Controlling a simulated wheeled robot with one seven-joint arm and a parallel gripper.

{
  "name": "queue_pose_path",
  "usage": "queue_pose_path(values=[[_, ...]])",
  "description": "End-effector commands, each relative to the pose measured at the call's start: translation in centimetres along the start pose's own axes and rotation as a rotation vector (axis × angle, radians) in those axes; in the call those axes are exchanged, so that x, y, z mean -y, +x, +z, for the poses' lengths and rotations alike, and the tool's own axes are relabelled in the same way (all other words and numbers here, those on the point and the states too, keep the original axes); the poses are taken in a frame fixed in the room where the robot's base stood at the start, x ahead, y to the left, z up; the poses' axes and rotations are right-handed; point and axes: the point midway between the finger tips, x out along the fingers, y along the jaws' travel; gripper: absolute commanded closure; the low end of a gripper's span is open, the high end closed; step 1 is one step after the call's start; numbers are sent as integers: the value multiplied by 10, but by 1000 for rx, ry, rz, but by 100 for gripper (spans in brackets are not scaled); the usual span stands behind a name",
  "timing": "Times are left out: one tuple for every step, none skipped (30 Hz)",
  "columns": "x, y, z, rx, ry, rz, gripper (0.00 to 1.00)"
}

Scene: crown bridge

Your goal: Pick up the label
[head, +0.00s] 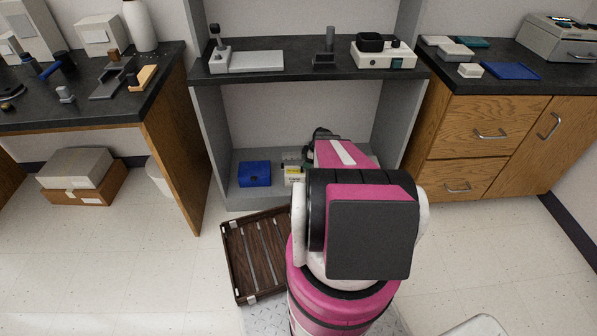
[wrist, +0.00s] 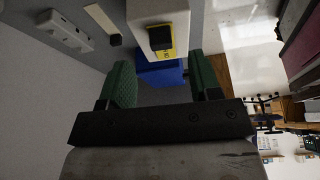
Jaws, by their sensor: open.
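A small yellow label with dark print (wrist: 168,50) shows on the end of a white box (wrist: 158,14) in the wrist view, partly covered by a black block (wrist: 160,37). In the head view the white box (head: 293,168), with yellow on it, stands on the lower shelf, partly hidden by my arm. My gripper (wrist: 160,64) is open and empty, with its two green fingers wide apart. The label and box end lie beyond the fingertips, roughly between them in the picture. I cannot tell the exact gap. The head view mostly hides my gripper behind my arm.
A blue box (head: 255,174) sits left of the white box on the lower shelf (head: 236,198). The shelf's upright sides and upper top (head: 305,66) enclose this space. A brown slatted crate (head: 234,262) lies on the floor, close left of my base.

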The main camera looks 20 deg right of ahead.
Motion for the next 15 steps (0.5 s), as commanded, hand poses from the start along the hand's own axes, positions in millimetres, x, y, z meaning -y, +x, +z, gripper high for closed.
queue_pose_path(values=[[0, 4, 0, 0, 0, 0, 43], [0, 6, -1, 0, 0, -1, 43], [0, 11, -2, 0, -1, -1, 43], [0, 15, -2, 0, -1, -2, 43], [0, 19, -2, 0, -1, -2, 43], [0, 25, -3, 0, -1, -3, 43], [0, 30, -3, 0, -1, -3, 43], [0, 35, -3, 0, 0, -2, 43], [0, 40, -3, 1, 0, -2, 43], [0, 43, -3, 1, 0, -2, 43], [0, 46, -3, 1, 0, -2, 43], [0, 48, -3, 1, 0, -1, 43], [0, 49, -3, 0, 0, -1, 43], [1, 50, -3, 0, 0, -1, 43], [1, 50, -3, 0, 0, -1, 43]])
